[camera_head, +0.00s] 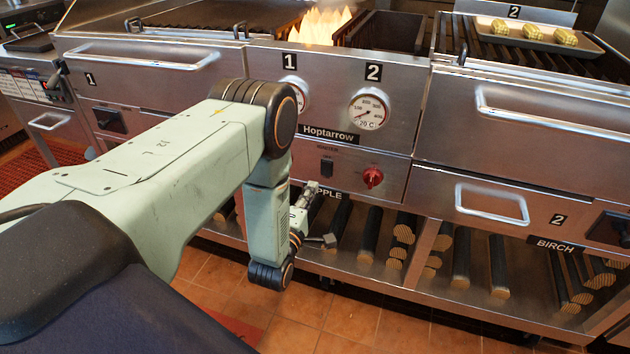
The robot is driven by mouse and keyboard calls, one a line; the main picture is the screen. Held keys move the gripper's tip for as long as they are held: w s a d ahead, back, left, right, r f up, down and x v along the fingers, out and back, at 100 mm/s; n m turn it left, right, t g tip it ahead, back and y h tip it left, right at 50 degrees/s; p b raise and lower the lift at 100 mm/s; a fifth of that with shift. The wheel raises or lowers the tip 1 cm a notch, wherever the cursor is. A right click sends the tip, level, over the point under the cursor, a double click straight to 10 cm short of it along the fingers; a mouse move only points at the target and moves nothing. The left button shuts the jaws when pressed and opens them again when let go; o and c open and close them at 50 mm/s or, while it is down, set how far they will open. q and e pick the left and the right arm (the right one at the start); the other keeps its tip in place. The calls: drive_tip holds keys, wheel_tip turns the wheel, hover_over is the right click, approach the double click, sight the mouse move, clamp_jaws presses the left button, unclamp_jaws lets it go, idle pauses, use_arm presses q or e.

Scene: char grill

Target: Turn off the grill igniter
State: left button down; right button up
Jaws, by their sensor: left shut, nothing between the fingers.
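The grill's front panel (420,105) holds a small black switch (327,168) and a red knob (373,178) to its right, below the Hoptarrow label. The small print by them is too small to read surely. My left arm reaches in from the left and bends down in front of the panel. My left gripper (314,188) is shut and empty, just below the black switch and left of the red knob. It looks apart from both, though the depth is hard to judge. My right gripper is not in view.
Flames (320,24) rise behind the panel. Gauge 2 (368,110) shows clearly; gauge 1 (294,94) is partly behind my arm. Drawer handles (492,204) stick out at right. Logs (461,257) lie on the lower shelf. A tray (480,28) of corn sits on the right grill.

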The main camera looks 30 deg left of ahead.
use_arm(q)
drive_tip(key=v, duration=0.2)
drive_tip(key=r+v, duration=0.1)
drive_tip(key=v, duration=0.1)
drive_tip(key=shift+s+d+p, duration=0.1)
drive_tip(key=shift+s+p, duration=0.15)
drive_tip(key=shift+p, duration=0.05)
drive_tip(key=shift+s, duration=0.1)
